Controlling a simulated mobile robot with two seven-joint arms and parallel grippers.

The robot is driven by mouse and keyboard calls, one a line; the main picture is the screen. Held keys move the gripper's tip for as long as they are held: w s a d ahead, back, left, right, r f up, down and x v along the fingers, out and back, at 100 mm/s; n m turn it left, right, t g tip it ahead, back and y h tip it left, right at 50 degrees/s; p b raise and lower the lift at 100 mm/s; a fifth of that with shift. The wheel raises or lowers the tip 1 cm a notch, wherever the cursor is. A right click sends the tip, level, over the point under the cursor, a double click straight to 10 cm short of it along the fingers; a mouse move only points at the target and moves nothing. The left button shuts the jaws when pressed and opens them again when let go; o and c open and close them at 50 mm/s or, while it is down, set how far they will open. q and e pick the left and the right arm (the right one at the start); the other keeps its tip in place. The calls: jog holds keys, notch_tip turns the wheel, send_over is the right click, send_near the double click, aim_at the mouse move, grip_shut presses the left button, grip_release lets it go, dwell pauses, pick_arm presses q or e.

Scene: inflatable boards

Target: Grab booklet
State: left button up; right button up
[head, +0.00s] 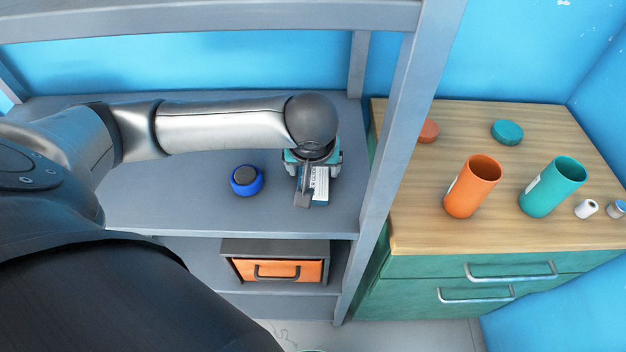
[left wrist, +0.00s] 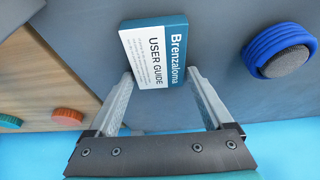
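The booklet (left wrist: 155,52) is white and teal, with "Brenzaloma USER GUIDE" on its cover. It lies on the grey shelf, and part of it shows in the head view (head: 321,186), the rest hidden under my gripper. My left gripper (left wrist: 160,78) is open in the left wrist view, its two fingers apart on either side of the booklet's near end. In the head view the left gripper (head: 312,185) is over the booklet. I cannot tell whether the fingers touch it. My right gripper is not in view.
A blue round object with a dark centre (head: 246,180) lies left of the booklet. A grey shelf post (head: 398,120) stands to the right. Beyond it, a wooden-topped cabinet (head: 420,225) holds an orange cup (head: 472,187) and a teal cup (head: 552,187). An orange drawer box (head: 277,269) is below.

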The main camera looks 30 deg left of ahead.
pick_arm(q)
jog(key=c, duration=1)
jog(key=shift+c, duration=0.2)
